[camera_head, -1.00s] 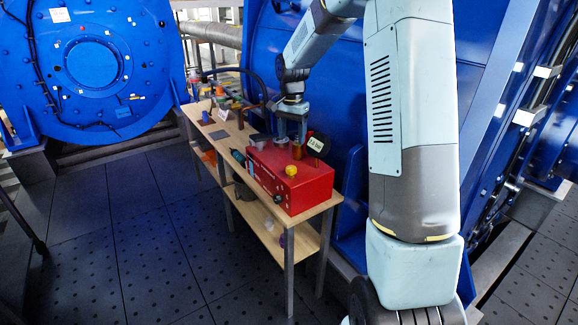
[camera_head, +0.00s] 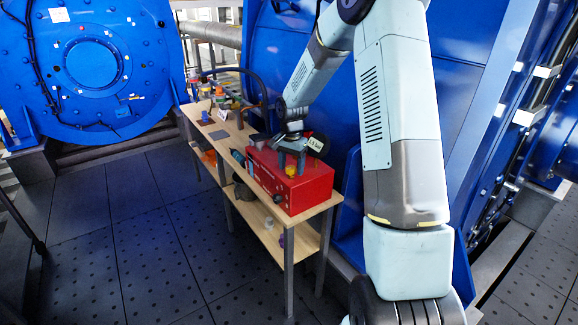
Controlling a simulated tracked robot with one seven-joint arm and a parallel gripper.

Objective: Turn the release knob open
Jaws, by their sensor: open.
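A red box (camera_head: 310,190) stands on the near end of the wooden bench. A small yellow knob (camera_head: 291,171) shows on its top. The picture does not show for certain whether this is the release knob. My gripper (camera_head: 291,167) is open, pointing down over the box top, with its fingers at or just above the yellow knob. I cannot tell whether they touch it. The gripper hides the other parts on the box top.
A blue machine wall (camera_head: 345,110) rises behind the bench. The dark floor (camera_head: 120,230) to the left is open.

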